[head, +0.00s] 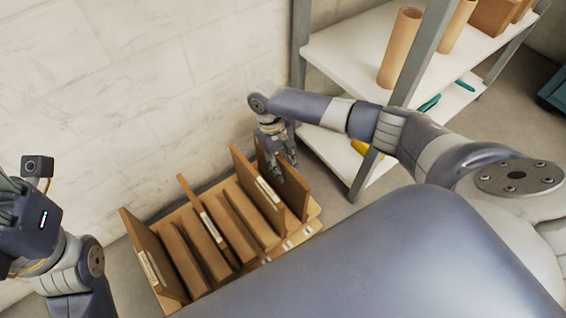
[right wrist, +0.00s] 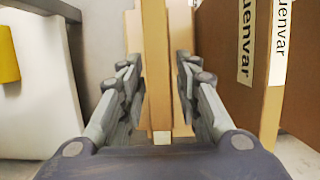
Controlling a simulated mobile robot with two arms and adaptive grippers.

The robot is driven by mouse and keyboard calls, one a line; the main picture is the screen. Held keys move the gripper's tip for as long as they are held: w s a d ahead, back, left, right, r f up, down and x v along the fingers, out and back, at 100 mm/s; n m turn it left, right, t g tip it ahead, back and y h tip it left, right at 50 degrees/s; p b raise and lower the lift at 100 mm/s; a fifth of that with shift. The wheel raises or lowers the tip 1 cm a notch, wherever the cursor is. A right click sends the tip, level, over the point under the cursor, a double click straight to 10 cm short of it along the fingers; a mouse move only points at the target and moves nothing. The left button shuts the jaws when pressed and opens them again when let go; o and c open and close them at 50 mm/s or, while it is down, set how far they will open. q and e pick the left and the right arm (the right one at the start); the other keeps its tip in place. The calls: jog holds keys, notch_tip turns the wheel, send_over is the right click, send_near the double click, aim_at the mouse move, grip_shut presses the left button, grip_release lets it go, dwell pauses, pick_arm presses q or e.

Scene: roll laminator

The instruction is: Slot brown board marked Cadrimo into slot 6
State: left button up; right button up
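A wooden rack (head: 312,208) on the floor holds several brown boards upright in its slots. My right gripper (head: 283,160) is at the rack's right end, at the upper part of the rightmost board (head: 293,190). In the right wrist view, the open fingers of this gripper (right wrist: 160,85) stand on both sides of a board's narrow edge (right wrist: 156,60), with small gaps. The neighbouring board (right wrist: 225,55) has a white label ending in "uenvar". I cannot read "Cadrimo" on any board. My left gripper (head: 12,205) is at the left edge, its fingers only partly visible.
A pale wall (head: 130,90) stands close behind the rack. A shelf unit (head: 345,45) with cardboard tubes (head: 400,47) and boxes stands to the right, its grey post near my right arm. A yellow object (right wrist: 8,55) shows at the left of the right wrist view.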

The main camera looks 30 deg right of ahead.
dwell(0.3)
jog(key=v, duration=1.2)
jog(key=shift+f, duration=0.1)
